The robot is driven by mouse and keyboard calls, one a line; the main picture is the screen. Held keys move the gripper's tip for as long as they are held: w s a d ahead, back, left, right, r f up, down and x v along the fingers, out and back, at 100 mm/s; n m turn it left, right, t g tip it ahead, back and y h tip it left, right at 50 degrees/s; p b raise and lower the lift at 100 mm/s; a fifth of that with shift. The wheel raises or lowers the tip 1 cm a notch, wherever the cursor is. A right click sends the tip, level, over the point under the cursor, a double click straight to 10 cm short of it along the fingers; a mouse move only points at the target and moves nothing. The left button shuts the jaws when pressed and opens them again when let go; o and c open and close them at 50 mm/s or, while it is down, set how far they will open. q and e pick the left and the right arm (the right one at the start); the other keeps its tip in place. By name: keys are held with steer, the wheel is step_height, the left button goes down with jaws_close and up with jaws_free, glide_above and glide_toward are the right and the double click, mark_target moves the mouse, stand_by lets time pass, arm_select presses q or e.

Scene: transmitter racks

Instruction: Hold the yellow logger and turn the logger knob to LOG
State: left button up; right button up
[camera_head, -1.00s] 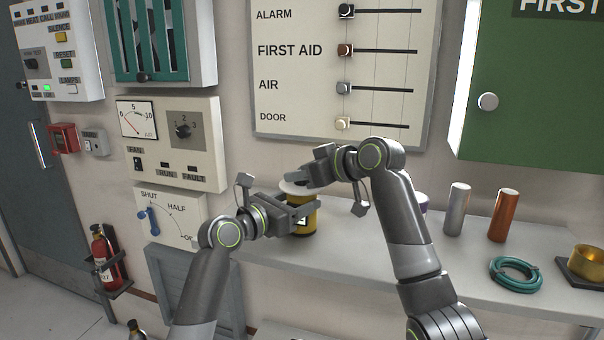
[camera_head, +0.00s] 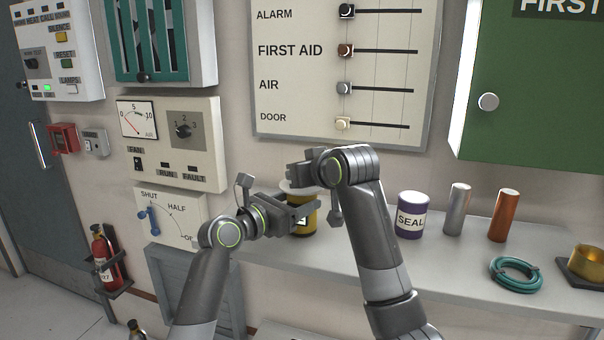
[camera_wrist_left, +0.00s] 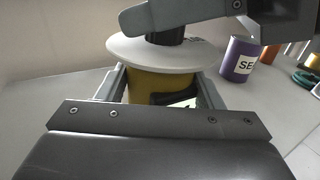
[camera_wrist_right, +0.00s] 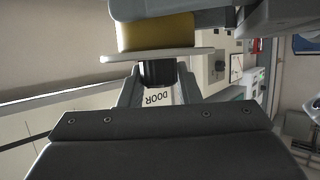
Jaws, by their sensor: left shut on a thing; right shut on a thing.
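The yellow logger (camera_head: 311,222) stands on the grey shelf, below the wall panel. My left gripper (camera_head: 303,213) is shut around its yellow body, which also shows between the fingers in the left wrist view (camera_wrist_left: 150,88). A pale round disc (camera_wrist_left: 165,54) tops the logger, with the dark logger knob (camera_wrist_right: 158,73) above it. My right gripper (camera_head: 300,176) is shut on this knob from above; the knob sits between its fingers in the right wrist view. The knob's pointer and the LOG mark cannot be made out.
On the shelf (camera_head: 450,262), right of the logger, stand a purple SEAL can (camera_head: 412,216), a silver cylinder (camera_head: 457,208) and an orange cylinder (camera_head: 503,215). The wall is close behind.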

steer(key=o, duration=1)
steer(key=v, duration=1.2)
steer(key=shift+f, duration=0.1)
arm_select(q)
steer(key=o, duration=1.3)
